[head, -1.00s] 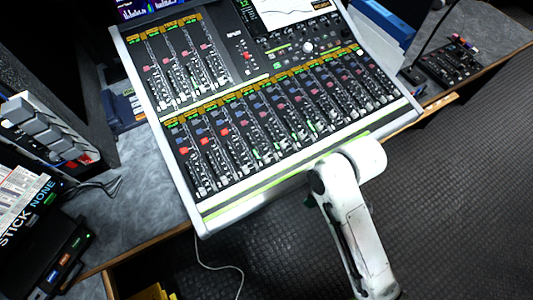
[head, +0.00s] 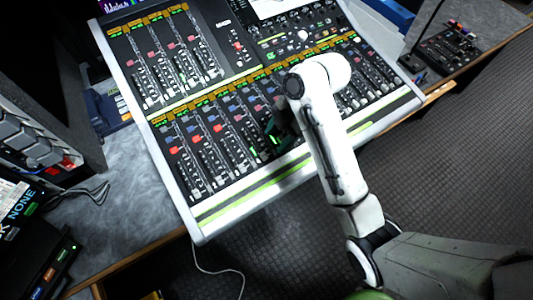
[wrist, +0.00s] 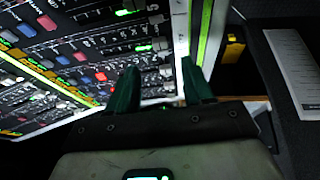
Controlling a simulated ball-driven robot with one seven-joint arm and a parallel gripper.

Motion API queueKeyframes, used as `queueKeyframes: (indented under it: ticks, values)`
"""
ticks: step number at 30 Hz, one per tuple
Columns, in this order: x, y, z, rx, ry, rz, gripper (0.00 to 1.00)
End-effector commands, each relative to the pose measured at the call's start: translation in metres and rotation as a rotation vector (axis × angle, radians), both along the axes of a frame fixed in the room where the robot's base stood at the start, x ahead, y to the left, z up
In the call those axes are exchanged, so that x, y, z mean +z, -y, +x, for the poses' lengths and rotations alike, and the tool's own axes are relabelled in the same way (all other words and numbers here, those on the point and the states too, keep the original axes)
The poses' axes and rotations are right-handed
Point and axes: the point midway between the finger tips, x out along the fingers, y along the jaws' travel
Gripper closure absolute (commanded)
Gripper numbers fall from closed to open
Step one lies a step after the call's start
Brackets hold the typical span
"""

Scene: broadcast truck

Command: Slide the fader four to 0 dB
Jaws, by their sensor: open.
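The mixing console (head: 190,222) lies tilted in the head view, with a front row of fader strips (head: 215,160) and a shorter upper bank. Fader four's cap cannot be told apart surely from its neighbours. My gripper (head: 277,130) is over the left-middle part of the front row, and my white arm hides several strips to the right. In the wrist view my gripper (wrist: 160,82) has its two dark green fingers apart, with nothing between them. Beyond them are fader caps (wrist: 160,44) and the console's front edge. Contact with any cap cannot be made out.
Red and blue buttons (wrist: 46,22) and lit green keys crowd the strips. A small control box (head: 445,50) stands at the right. A black device (head: 50,265) and cables (head: 85,190) are at the left. Dark floor (head: 460,150) lies in front.

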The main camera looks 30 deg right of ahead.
Motion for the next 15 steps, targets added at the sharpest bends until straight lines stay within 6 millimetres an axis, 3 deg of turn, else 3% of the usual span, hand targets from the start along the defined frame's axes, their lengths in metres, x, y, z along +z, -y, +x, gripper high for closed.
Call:
queueKeyframes:
  ticks: [1,15]
  values:
    - [-0.012,-0.003,0.001,0.001,0.0,0.0,0.49]
    - [-0.063,-0.026,0.008,-0.003,-0.002,-0.001,0.49]
